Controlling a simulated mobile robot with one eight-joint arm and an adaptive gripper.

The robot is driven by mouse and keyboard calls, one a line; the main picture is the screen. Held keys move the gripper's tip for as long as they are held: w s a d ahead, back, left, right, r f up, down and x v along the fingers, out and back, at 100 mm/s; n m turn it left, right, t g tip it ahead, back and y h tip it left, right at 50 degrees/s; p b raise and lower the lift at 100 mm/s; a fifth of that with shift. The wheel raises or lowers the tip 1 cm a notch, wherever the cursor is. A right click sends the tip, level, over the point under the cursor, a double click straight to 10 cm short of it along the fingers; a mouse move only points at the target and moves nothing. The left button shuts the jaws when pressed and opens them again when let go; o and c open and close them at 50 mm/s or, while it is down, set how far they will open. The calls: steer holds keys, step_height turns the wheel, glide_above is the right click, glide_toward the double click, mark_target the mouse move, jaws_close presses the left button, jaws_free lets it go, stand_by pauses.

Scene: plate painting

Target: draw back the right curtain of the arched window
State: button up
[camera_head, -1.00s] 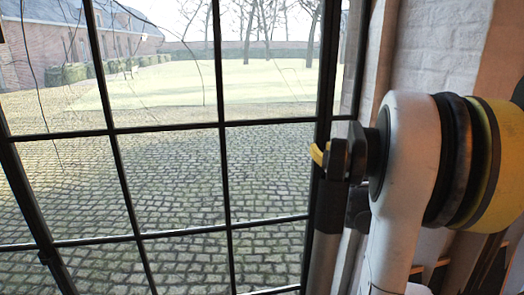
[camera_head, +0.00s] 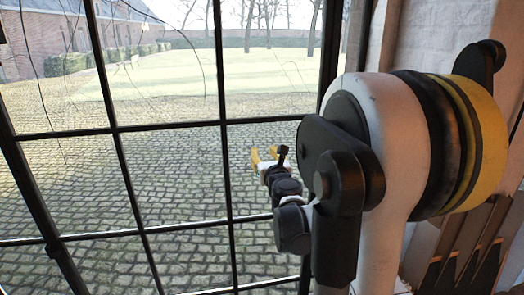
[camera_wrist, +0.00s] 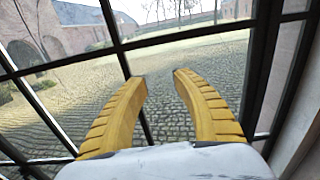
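The window (camera_head: 222,60) with black bars fills the left and middle of the head view. It also fills most of the wrist view, where a thick dark bar (camera_wrist: 262,65) stands right of my fingers. I cannot make out a curtain in either view. My gripper (camera_head: 265,158) shows its yellow fingers in front of the panes in the head view. In the wrist view my gripper (camera_wrist: 161,77) is open, its ribbed yellow fingers apart with nothing between them. My arm hides part of the window's right edge.
A pale brick wall (camera_head: 432,38) stands right of the window, behind my arm. Brown slatted shapes (camera_head: 462,245) show low at the right. Through the glass are a cobbled yard, lawn and bare trees. The space left of my gripper looks free.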

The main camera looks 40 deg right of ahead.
steer(key=shift+w+a, duration=0.2)
steer(key=shift+a, duration=0.15)
steer(key=shift+s, duration=0.1)
steer(key=p+v, duration=0.1)
steer(key=v, duration=1.1)
stand_by(0.7)
steer(key=shift+s, duration=0.15)
stand_by(0.3)
